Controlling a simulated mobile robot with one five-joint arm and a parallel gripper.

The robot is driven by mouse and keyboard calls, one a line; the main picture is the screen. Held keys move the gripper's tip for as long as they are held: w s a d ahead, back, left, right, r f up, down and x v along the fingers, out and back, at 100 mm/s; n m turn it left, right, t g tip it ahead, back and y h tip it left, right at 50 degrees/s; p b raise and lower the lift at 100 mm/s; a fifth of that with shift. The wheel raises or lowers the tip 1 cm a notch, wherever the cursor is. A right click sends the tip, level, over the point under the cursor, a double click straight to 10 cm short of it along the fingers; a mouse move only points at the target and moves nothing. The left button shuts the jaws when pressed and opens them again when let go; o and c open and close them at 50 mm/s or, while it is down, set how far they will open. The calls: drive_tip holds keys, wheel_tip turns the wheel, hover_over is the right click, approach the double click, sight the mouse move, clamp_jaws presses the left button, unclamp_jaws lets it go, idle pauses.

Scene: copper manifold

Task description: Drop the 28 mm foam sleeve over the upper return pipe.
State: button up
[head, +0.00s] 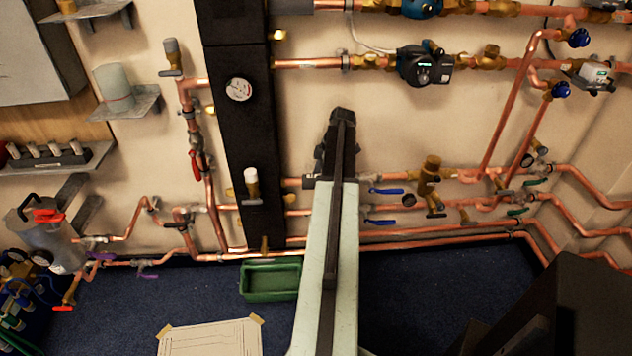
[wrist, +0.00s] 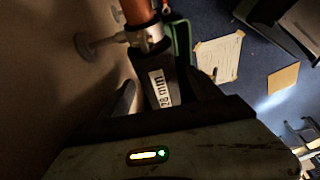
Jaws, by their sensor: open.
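The dark grey foam sleeve (wrist: 163,88), marked "28 mm", sits in line with a copper pipe (wrist: 136,10) in the wrist view, just below a pipe clamp (wrist: 146,37). It appears to be on the pipe, but its far side is hidden. My gripper (wrist: 160,95) is open, with one dark finger on each side of the sleeve. In the head view my arm covers the sleeve and most of my gripper (head: 338,150). The return pipe (head: 292,183) shows on the wall left of my arm and continues to its right.
A green bin (head: 270,280) stands on the blue floor left of my arm, near a taped sheet (head: 212,338). Blue-handled valves (head: 385,191) and a brass valve (head: 429,180) are on the right. A black column (head: 240,130) stands left.

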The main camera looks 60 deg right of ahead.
drive_tip(key=p+v, duration=0.7)
drive_tip(key=v, duration=0.1)
drive_tip(key=shift+f, duration=0.15)
